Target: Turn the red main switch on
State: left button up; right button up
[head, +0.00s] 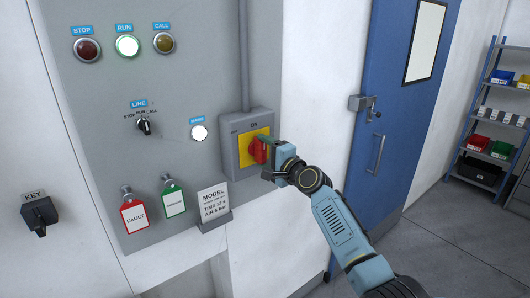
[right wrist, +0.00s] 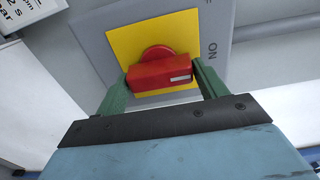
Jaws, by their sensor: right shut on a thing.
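The red main switch (head: 257,150) is a red rotary handle on a yellow plate (head: 243,155), set in a grey box on the right edge of the wall panel. The markings OFF and ON are on the box in the head view. My right gripper (head: 267,152) is at the switch, its fingers shut on the handle. In the right wrist view, the red handle (right wrist: 158,74) sits between the two green fingers (right wrist: 160,85), one at each end. The handle's exact angle is hard to read in the head view. My left gripper is not in view.
The grey panel carries a lit green RUN lamp (head: 127,45), a LINE selector (head: 144,126), a red FAULT tag (head: 134,215), a green tag (head: 173,200) and a MODEL card (head: 213,206). A blue door (head: 394,110) and a shelf (head: 490,120) stand to the right.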

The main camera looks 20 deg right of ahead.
dwell(0.4)
jog(key=o, duration=1)
jog(key=shift+s, duration=0.1)
jog(key=v, duration=1.3)
jog(key=shift+s, duration=0.1)
